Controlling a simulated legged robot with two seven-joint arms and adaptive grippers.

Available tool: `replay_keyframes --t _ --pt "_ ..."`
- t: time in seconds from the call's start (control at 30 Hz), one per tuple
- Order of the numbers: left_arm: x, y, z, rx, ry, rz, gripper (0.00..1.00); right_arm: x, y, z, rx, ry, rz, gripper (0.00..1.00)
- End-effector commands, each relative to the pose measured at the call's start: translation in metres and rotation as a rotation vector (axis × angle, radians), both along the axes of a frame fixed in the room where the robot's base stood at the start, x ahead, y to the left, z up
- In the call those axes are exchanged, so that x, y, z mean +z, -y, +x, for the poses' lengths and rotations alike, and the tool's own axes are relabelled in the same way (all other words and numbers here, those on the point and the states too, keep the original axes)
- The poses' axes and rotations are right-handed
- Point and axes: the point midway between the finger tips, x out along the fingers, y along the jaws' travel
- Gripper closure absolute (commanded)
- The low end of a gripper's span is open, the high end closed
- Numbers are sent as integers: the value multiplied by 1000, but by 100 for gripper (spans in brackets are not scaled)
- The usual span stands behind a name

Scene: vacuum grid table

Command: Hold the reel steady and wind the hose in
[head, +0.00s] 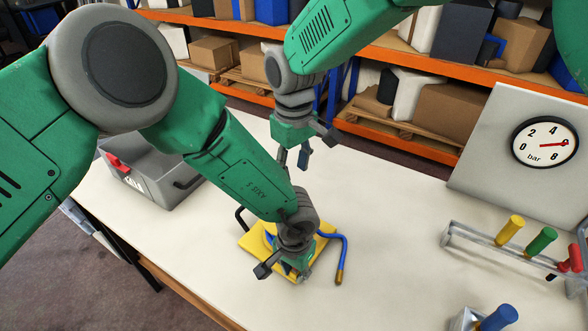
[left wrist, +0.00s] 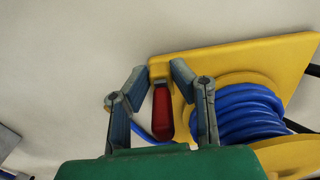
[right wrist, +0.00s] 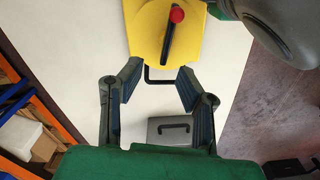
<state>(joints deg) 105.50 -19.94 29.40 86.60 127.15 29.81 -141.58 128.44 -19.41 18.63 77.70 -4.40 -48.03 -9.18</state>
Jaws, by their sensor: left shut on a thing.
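The hose reel has a yellow base plate (head: 258,246) on the white table, and my left arm covers much of it. Its blue hose (head: 344,245) bends off the right side to a brass end. In the left wrist view, blue hose turns (left wrist: 240,115) lie on the yellow drum. My left gripper (head: 288,270) is low over the reel's near side, its fingers shut around a red grip (left wrist: 162,112) at the plate's edge. My right gripper (head: 300,158) is open and empty beyond the reel. The right wrist view shows a red crank knob (right wrist: 177,15) on a black arm.
A grey case (head: 170,185) stands at the left, also seen in the right wrist view (right wrist: 175,130). A pressure gauge (head: 545,143) and a rack of coloured handles (head: 480,240) stand at the right. The table between the reel and the rack is clear.

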Motion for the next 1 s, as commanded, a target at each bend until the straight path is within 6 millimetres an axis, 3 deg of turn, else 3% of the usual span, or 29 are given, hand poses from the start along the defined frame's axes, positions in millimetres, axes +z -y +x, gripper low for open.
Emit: replay_keyframes --t 0.07,0.2,0.27,0.37,0.5,0.63,0.77,0.9,1.0 --pt "1 0 1 0 2 -1 100 0 0 0 0 0 0 65" --pt "1 0 0 0 2 -1 100 -1 -9 0 -4 4 38 16" --pt "1 0 0 0 2 -1 100 -2 -21 1 -14 13 96 0" --pt "1 0 0 0 2 -1 100 0 -56 8 -52 44 256 0" --pt "1 1 0 0 2 -1 100 18 -110 31 -178 138 536 0" --pt "1 1 0 0 2 -1 100 42 -136 64 -369 250 734 0" --pt "1 1 0 0 2 -2 100 59 -134 97 -608 353 832 0" --pt "1 1 0 0 2 -2 100 61 -108 121 -895 427 818 0" --pt "1 1 0 0 2 -2 100 49 -81 124 -1097 438 733 0"
